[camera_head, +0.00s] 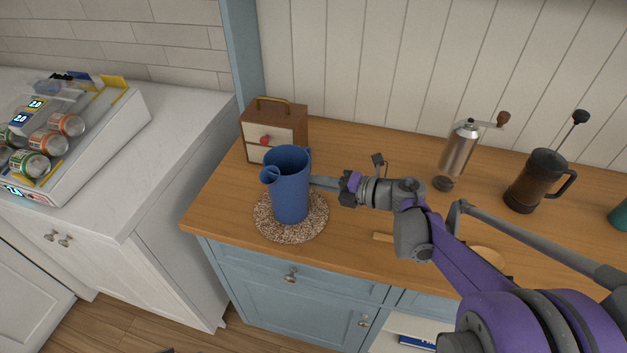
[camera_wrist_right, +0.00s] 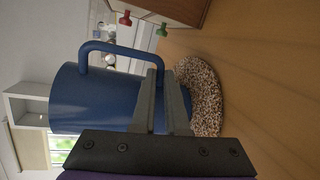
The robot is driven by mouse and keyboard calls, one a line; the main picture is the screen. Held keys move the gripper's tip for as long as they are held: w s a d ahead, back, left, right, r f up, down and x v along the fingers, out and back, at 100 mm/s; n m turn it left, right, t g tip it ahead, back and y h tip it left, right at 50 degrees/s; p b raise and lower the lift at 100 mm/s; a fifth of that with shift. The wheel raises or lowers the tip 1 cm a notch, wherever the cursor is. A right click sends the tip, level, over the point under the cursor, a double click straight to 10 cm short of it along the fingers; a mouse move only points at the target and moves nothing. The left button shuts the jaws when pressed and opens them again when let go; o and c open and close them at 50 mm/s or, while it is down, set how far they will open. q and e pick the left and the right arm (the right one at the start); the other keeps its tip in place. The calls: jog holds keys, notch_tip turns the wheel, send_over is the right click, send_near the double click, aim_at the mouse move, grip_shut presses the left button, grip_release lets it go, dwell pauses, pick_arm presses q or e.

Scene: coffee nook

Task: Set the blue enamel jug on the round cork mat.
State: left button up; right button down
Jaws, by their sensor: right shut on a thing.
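The blue enamel jug (camera_head: 291,190) stands upright over the round cork mat (camera_head: 266,232), which is speckled brown. Its spout points left. My right gripper (camera_head: 318,182) comes in from the right and is shut on the jug, at its handle side. In the right wrist view, the fingers (camera_wrist_right: 162,82) overlap the lower end of the handle (camera_wrist_right: 125,47) and hide part of the jug (camera_wrist_right: 85,100). The mat (camera_wrist_right: 207,95) shows just beyond the fingers. The jug's base is hidden there, so I cannot tell whether it touches the mat. My left gripper is not in view.
A small wooden drawer box (camera_head: 285,118) stands close behind the jug. A steel grinder (camera_head: 458,152) and a French press (camera_head: 535,182) stand further right on the wooden counter (camera_head: 345,245). A rack of cans (camera_head: 50,140) is on the white counter at left.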

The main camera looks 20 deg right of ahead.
jog(key=c, duration=0.9)
grip_release()
jog(key=shift+f, duration=0.1)
jog(key=shift+r, duration=0.2)
jog(key=v, duration=1.2)
jog(key=shift+p, duration=0.35)
